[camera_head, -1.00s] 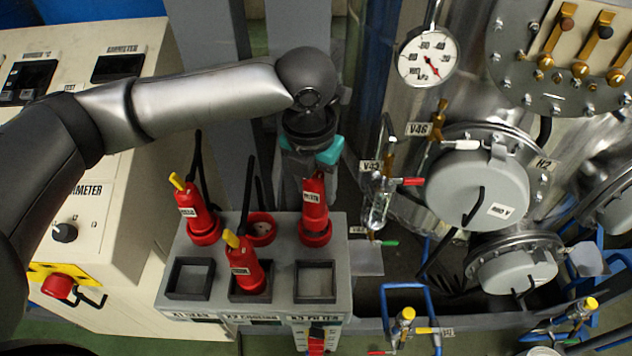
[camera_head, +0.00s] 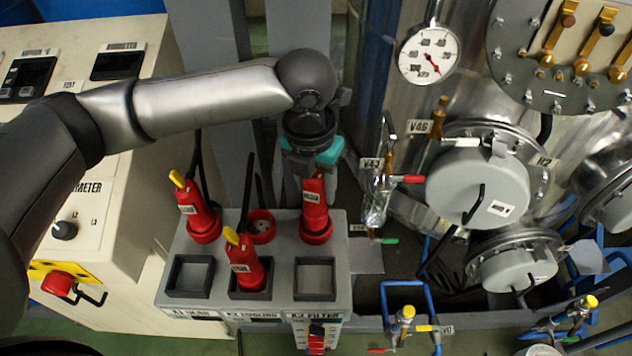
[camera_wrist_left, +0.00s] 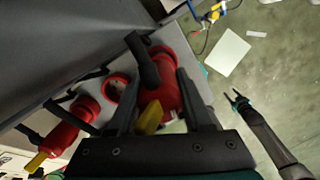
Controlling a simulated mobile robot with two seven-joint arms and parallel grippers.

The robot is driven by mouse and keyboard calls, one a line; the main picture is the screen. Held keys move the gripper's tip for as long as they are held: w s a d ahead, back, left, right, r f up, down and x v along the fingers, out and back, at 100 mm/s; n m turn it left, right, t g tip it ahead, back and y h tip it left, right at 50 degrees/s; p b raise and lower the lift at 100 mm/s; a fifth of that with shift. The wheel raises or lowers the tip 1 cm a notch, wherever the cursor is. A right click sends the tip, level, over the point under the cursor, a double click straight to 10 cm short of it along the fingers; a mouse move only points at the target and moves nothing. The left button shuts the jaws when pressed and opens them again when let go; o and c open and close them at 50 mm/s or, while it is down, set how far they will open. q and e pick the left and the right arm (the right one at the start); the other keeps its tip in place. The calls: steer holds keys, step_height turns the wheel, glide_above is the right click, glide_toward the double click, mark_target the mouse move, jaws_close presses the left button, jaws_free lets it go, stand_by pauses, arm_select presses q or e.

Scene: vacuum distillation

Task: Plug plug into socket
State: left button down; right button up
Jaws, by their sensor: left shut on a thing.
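A red plug (camera_head: 315,208) stands upright at the rear right of the grey socket box (camera_head: 341,262), its lower end at a red ring. I cannot tell whether it is seated or slightly raised. My left gripper (camera_head: 312,174) is shut on this plug from behind; the plug also shows between its fingers in the left wrist view (camera_wrist_left: 166,82). A second red plug (camera_head: 203,222) stands at the rear left and a third (camera_head: 246,272) in the front middle square socket. The front left (camera_head: 190,279) and front right (camera_head: 315,280) square sockets are empty. My right gripper (camera_wrist_left: 238,98) looks open and empty.
The rear middle red round socket (camera_head: 261,227) is empty. Black cables rise behind the plugs. A cream cabinet (camera_head: 125,270) stands left; valves and a steel vessel (camera_head: 470,185) stand right. A red switch (camera_head: 316,338) sits on the box's front.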

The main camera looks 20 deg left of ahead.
mark_target(316, 199)
arm_select(q)
steer(key=shift+f+b, duration=0.5)
steer(key=shift+f, duration=1.2)
steer(key=shift+c, duration=1.2)
jaws_free()
steer(key=r, duration=0.5)
steer(key=s+r, duration=0.1)
steer(key=r, duration=0.4)
steer(key=s+r, duration=0.1)
steer(key=r, duration=0.4)
steer(key=shift+a+b, duration=0.15)
steer(key=shift+b, duration=0.2)
